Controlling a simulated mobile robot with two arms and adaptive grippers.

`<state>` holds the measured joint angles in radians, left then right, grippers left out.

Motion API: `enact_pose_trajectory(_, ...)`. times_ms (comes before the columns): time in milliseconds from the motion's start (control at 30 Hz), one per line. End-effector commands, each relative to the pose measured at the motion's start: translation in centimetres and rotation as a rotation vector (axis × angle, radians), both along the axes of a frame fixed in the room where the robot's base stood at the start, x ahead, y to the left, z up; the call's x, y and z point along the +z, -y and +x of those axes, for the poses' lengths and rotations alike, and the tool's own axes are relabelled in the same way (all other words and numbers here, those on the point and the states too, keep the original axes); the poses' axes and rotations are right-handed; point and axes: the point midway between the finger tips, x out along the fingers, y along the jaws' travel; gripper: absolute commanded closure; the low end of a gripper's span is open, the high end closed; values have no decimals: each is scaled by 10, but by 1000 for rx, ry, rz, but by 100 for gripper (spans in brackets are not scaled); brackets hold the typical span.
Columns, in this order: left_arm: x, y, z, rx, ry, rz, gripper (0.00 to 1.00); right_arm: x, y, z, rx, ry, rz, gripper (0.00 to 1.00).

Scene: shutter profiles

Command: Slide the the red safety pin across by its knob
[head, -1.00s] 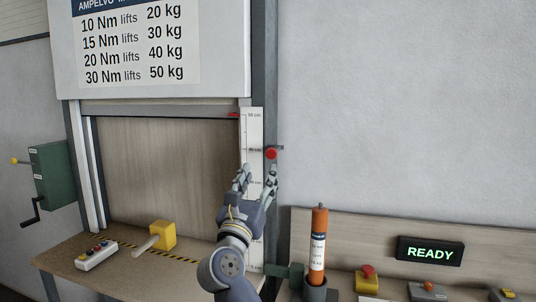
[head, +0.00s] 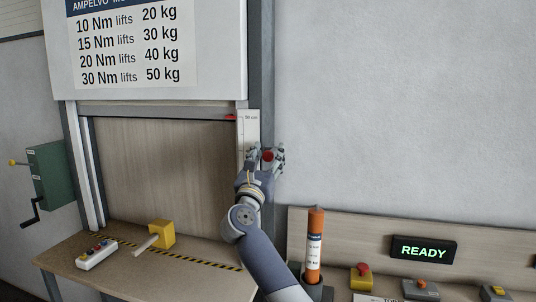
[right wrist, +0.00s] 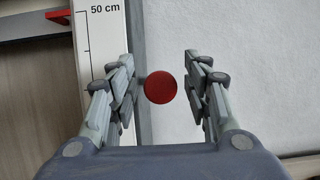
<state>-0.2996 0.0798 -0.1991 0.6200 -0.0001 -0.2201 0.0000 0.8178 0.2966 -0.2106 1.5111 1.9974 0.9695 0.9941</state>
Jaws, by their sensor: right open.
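The red knob (head: 268,155) of the safety pin sits on the right-hand post of the shutter frame. In the right wrist view the round red knob (right wrist: 160,87) lies between the two fingers, with a gap on both sides. My right gripper (head: 266,152) is open around the knob; in the wrist view its fingers (right wrist: 162,88) stand apart and I cannot see them touch it. The pin's shaft is mostly hidden behind the knob. My left gripper is not in view.
A white height scale (head: 249,128) with a red pointer (head: 230,117) runs beside the post. Below right stand an orange cylinder (head: 314,245), a red button (head: 361,270) and a READY display (head: 423,249). The wall to the right is bare.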

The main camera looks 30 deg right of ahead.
Motion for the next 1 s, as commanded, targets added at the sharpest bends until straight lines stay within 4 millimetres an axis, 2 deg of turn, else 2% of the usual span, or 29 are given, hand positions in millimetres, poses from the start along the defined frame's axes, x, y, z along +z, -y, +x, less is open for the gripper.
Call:
enact_pose_trajectory(167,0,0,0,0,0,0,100,0,0,0,0,0,0,55)
enact_pose_trajectory(367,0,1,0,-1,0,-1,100,0,0,0,0,0,0,100)
enact_pose_trajectory(567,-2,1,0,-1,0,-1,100,-1,-2,2,0,2,1,100)
enact_pose_trajectory(800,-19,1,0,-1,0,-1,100,-3,-18,23,-3,5,7,100)
enact_pose_trajectory(1000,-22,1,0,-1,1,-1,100,-1,-29,34,0,0,1,100)
